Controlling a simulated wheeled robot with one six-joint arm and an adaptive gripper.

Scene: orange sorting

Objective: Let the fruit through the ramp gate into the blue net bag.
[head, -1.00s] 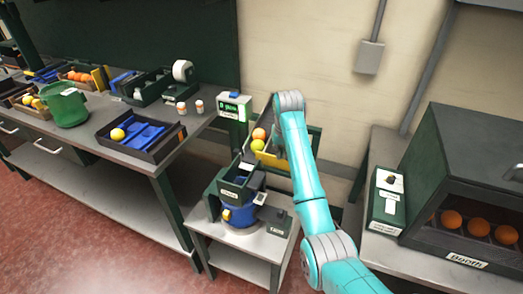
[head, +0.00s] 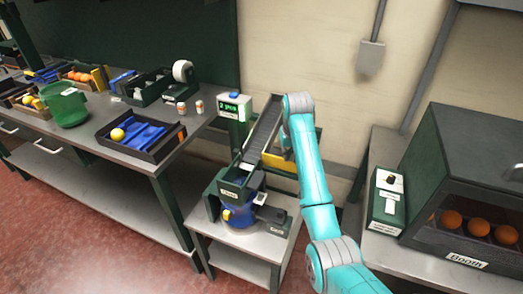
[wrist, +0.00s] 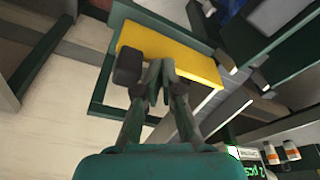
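The ramp (head: 265,128) slopes down toward a dark green funnel box (head: 237,177), and its visible bed is empty. The yellow gate plate (head: 284,163) stands at the right side of the ramp. It also shows in the wrist view (wrist: 190,66), with a dark handle block (wrist: 128,64) at its left. The blue net bag (head: 242,212) hangs below the funnel box; its contents are hidden. My gripper (wrist: 161,66) has its fingertips together in front of the yellow plate, just beside the dark block. I see nothing between the fingers.
A counter display (head: 234,105) with green digits reads 2 pcs. The left bench carries a tray with a yellow fruit (head: 117,134) and a green bucket (head: 62,104). At right stand a switch box (head: 387,198) and a booth (head: 470,160) holding oranges.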

